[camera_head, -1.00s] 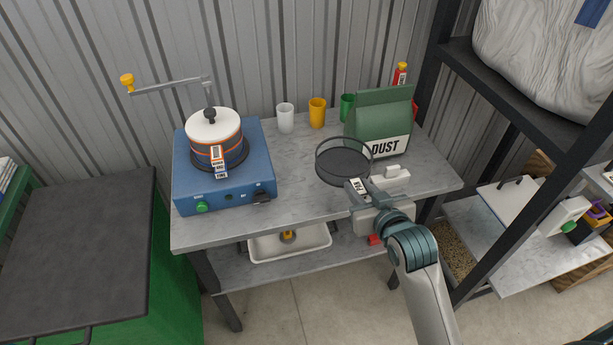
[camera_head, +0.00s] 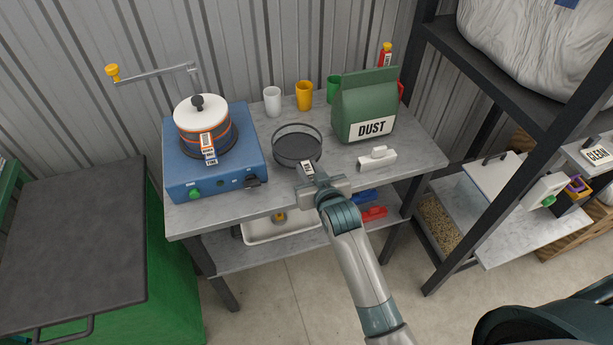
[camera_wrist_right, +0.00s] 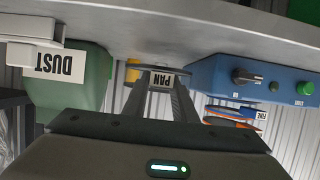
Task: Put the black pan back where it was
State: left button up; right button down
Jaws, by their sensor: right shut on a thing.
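The black pan (camera_head: 297,146) is a round, shallow dark dish with a thin rim. It is level at the middle of the grey table, right of the blue machine. My right gripper (camera_head: 308,174) is shut on its labelled handle at the pan's front side. In the right wrist view, which is upside down, the PAN label (camera_wrist_right: 158,79) sits between my fingers. The pan is at or very close to the tabletop; I cannot tell if it touches. My left gripper is not in view.
The blue machine (camera_head: 183,178) with a white-lidded stack (camera_head: 203,118) stands left. A green DUST bag (camera_head: 363,105) and a white scoop-like object (camera_head: 376,159) are right. White (camera_head: 272,102) and yellow (camera_head: 304,96) cups stand behind the pan. The table front (camera_head: 240,200) is clear.

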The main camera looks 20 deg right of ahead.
jog(key=shift+w+a+f, duration=0.15)
jog(key=shift+w+a, duration=0.1)
jog(key=shift+w, duration=0.05)
jog(key=shift+f+p, duration=0.6)
jog(key=shift+f, duration=1.4)
jog(key=shift+f, duration=0.1)
jog(key=c, duration=1.4)
grip_release()
jog(key=shift+s, duration=0.1)
jog(key=shift+c, duration=0.2)
